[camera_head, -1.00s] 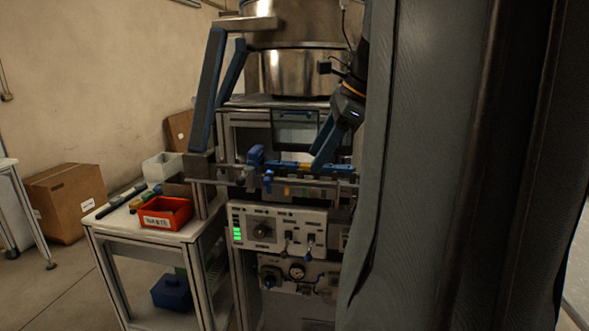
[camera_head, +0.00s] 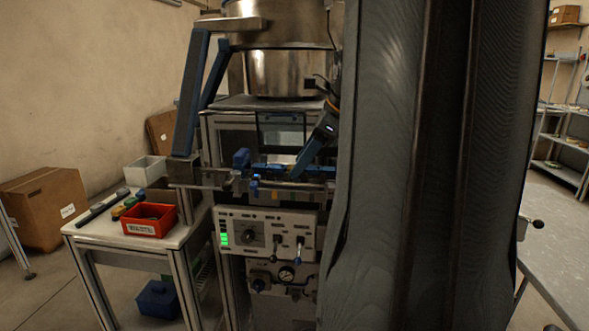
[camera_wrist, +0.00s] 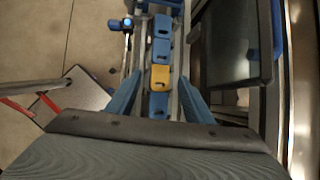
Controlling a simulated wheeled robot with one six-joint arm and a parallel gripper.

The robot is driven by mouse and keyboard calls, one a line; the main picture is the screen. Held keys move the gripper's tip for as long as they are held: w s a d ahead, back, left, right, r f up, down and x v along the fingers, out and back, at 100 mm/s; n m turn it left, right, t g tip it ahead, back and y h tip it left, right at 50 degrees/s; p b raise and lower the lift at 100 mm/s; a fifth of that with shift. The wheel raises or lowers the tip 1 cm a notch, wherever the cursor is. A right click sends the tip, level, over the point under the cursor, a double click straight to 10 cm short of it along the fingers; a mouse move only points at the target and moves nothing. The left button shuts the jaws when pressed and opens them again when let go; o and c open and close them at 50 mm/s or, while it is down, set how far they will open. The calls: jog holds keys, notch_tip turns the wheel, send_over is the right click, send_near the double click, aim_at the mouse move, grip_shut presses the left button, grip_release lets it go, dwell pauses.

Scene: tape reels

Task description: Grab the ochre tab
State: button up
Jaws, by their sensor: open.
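The ochre tab (camera_wrist: 160,77) sits in a single row on a narrow track in the wrist view. One blue tab (camera_wrist: 158,105) is on its near side and other blue tabs (camera_wrist: 161,50) are on its far side. My gripper (camera_wrist: 159,84) is open, with one blue finger on each side of the row. The ochre tab shows between the finger ends, with a gap on both sides. In the head view my gripper (camera_head: 298,172) reaches down to the rail of the machine from the right. The ochre tab cannot be made out clearly there.
A dark framed panel (camera_wrist: 225,45) stands close to the right of the track. A blue knob (camera_wrist: 127,24) is at its left. A metal bowl (camera_head: 285,72) is above the machine. A red bin (camera_head: 150,220) stands on a side table at left. My grey column covers much of the head view.

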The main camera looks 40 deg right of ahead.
jog(key=c, duration=1.1)
jog(key=shift+c, duration=0.2)
